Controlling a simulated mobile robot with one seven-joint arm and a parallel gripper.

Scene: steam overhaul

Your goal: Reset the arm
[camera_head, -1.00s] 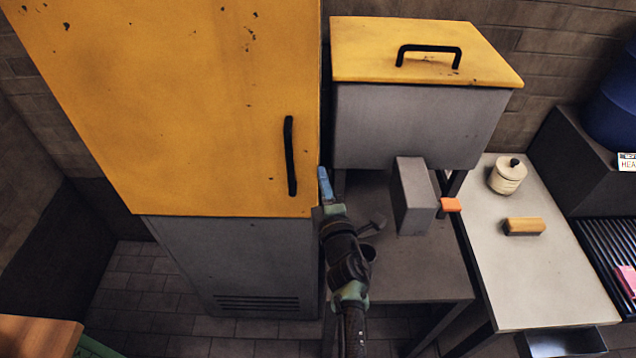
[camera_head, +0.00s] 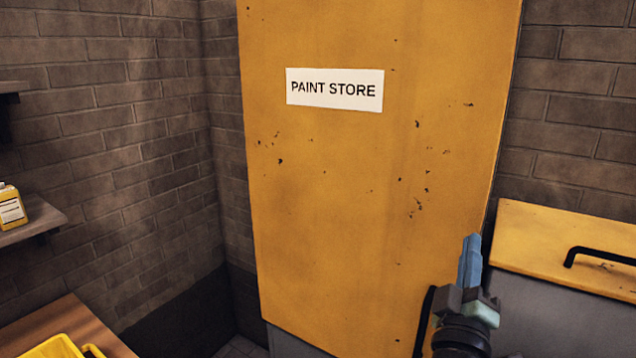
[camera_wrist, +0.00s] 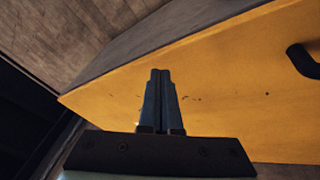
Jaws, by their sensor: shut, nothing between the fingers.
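My gripper (camera_head: 470,262) shows at the lower right of the head view, pointing up in front of the right part of a yellow cabinet door. Its blue fingers are together with nothing between them. In the wrist view my gripper (camera_wrist: 161,75) is also shut and empty, with a yellow surface behind it. My arm hides part of the door's black handle (camera_head: 424,315). I cannot tell the exact gap between the fingers and the cabinet.
The tall yellow cabinet (camera_head: 340,190) is labelled PAINT STORE and its door looks closed. A yellow-lidded box (camera_head: 540,240) with a black handle stands at right. At left are a wall shelf (camera_head: 30,222) with a yellow container (camera_head: 11,207), and a wooden surface (camera_head: 100,340) with a yellow bin (camera_head: 55,346).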

